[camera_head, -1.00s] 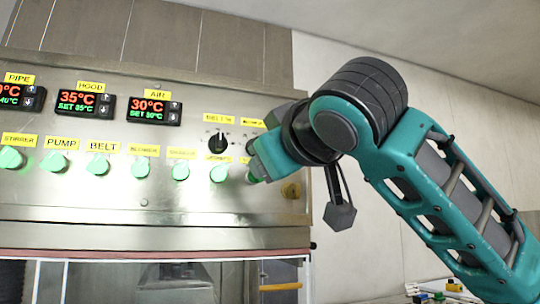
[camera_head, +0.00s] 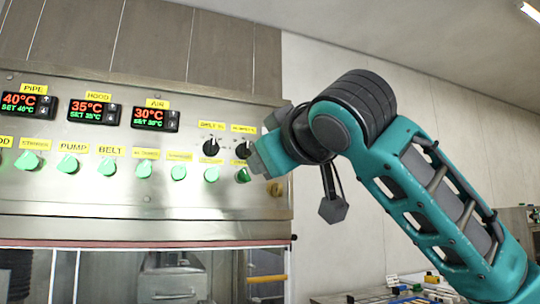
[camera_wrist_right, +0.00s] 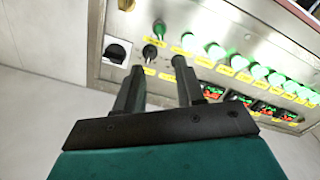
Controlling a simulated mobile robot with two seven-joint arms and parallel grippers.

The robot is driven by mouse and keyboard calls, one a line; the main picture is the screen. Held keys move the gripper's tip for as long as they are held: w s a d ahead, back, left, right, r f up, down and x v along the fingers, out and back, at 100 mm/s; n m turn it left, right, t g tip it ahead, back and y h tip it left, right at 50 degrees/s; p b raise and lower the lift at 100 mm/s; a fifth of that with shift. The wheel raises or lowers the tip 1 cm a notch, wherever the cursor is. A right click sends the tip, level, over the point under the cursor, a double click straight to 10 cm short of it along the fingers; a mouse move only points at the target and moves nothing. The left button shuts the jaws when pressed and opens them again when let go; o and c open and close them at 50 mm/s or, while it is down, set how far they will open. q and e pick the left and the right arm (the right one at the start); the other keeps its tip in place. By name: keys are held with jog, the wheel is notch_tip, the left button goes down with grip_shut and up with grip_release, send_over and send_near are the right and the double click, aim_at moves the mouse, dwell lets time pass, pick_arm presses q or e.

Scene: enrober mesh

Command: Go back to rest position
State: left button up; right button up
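My right arm comes in from the right in the head view, and its teal wrist end is in front of the panel's right part. Its fingers do not show clearly there. In the right wrist view my right gripper (camera_wrist_right: 157,66) is open, its two dark fingers apart with nothing between them. The control panel (camera_head: 110,205) lies beyond the fingertips, with a small black knob (camera_wrist_right: 150,51) seen past the gap. I cannot tell the exact distance to it. My left gripper is not in view.
The steel panel carries a row of green knobs (camera_head: 143,168), black dials (camera_head: 211,148) and red-green temperature displays (camera_head: 94,111). A glazed section with a yellow bar (camera_head: 266,279) is below. A table with small coloured items (camera_head: 432,279) stands at the lower right. Plain wall is behind.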

dwell(0.3)
jog(key=w+f+m+g+y, duration=0.1)
jog(key=w+f, duration=0.3)
jog(key=f, duration=0.6)
jog(key=w+f+m+g, duration=0.1)
jog(key=w+f, duration=0.4)
jog(key=f, duration=0.6)
jog(key=d+f+m+g, duration=0.1)
jog(key=d+f, duration=0.1)
jog(key=f, duration=0.9)
jog(key=d+f+m, duration=0.1)
jog(key=d+f, duration=0.1)
jog(key=f, duration=0.9)
jog(key=s+d+f+m+g+h, duration=0.1)
jog(key=s+d+f+h, duration=0.15)
jog(key=s+f, duration=0.55)
jog(key=s+d+f+m+h, duration=0.15)
jog(key=s+d+f, duration=0.25)
jog(key=f, duration=0.9)
jog(key=s+d+f+g, duration=0.1)
jog(key=s+d+f, duration=0.1)
jog(key=s+f, duration=0.3)
jog(key=s+d+f+g+h, duration=0.1)
jog(key=s+d+f, duration=0.2)
jog(key=s, duration=0.9)
notch_tip(320, 180, down, 3)
jog(key=shift+r+m, duration=0.1)
jog(key=shift+m, duration=0.35)
